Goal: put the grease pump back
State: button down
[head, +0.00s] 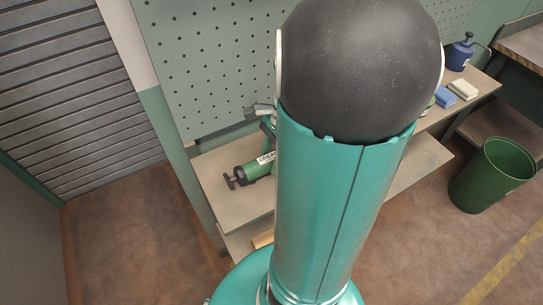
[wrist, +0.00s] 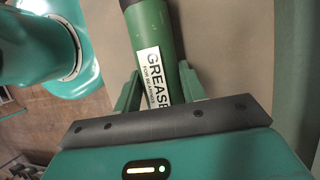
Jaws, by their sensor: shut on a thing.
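The grease pump is a green cylinder with a white "GREASE" label and a black handle. In the head view the pump (head: 257,167) lies lengthwise at the wooden shelf (head: 222,182), handle to the left; its right part is hidden behind my arm. I cannot tell whether it touches the shelf. In the wrist view the pump (wrist: 157,32) runs between the two green fingers of my gripper (wrist: 160,88), which is shut on it around the labelled part. The pump's lower end is hidden by the gripper body.
A grey pegboard (head: 205,60) stands behind the shelf. To the right are a blue can (head: 459,55), a blue block (head: 445,97) and a pale block (head: 464,89) on the bench. A green bin (head: 490,178) stands on the floor at the right. The floor at lower left is clear.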

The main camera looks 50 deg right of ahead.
jog(key=c, duration=0.8)
grip_release()
jog(key=v, duration=1.2)
jog(key=a+r+n+t+h, duration=0.1)
jog(key=a+n+t, duration=0.1)
jog(key=a+n, duration=0.5)
jog(key=a+r+n+t+h, duration=0.1)
jog(key=a+n+t+h, duration=0.1)
jog(key=a+n, duration=0.5)
jog(key=w+a+r+n+t+h, duration=0.1)
jog(key=a+n+t, duration=0.1)
jog(key=a+n, duration=0.5)
jog(key=shift+a+r+n+h, duration=0.15)
jog(key=shift+a+r+h, duration=0.05)
jog(key=shift+a, duration=0.45)
jog(key=shift+a+r+n+h, duration=0.15)
jog(key=shift+a+h, duration=0.05)
jog(key=shift+a, duration=0.5)
